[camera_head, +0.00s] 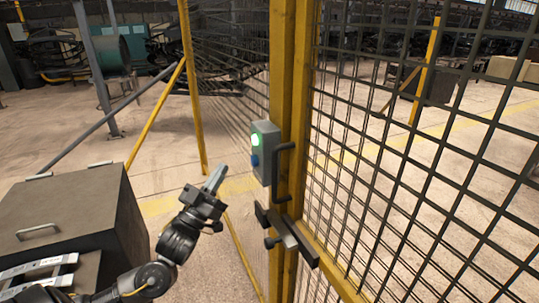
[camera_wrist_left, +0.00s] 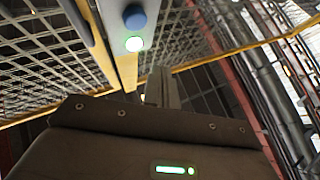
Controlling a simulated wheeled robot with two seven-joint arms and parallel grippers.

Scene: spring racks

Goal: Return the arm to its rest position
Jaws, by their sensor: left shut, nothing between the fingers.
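My left gripper (camera_head: 215,180) is shut and empty in the head view. Its arm comes in from the bottom left, and the fingers point up and to the right. The fingertips are apart from a grey control box (camera_head: 265,150) on a yellow fence post, to their right. The box carries a lit green button and a blue button. In the left wrist view the closed fingers (camera_wrist_left: 160,88) rise past the dark gripper body, with the blue button (camera_wrist_left: 135,17) and the lit green button (camera_wrist_left: 134,44) above them. My right gripper is not in view.
A yellow post (camera_head: 283,70) and mesh fence (camera_head: 400,170) fill the right side. A dark handle (camera_head: 283,170) and latch bar (camera_head: 290,235) stick out from the post. A dark box with a handle (camera_head: 70,205) stands at the left. Open floor (camera_head: 60,125) lies beyond.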

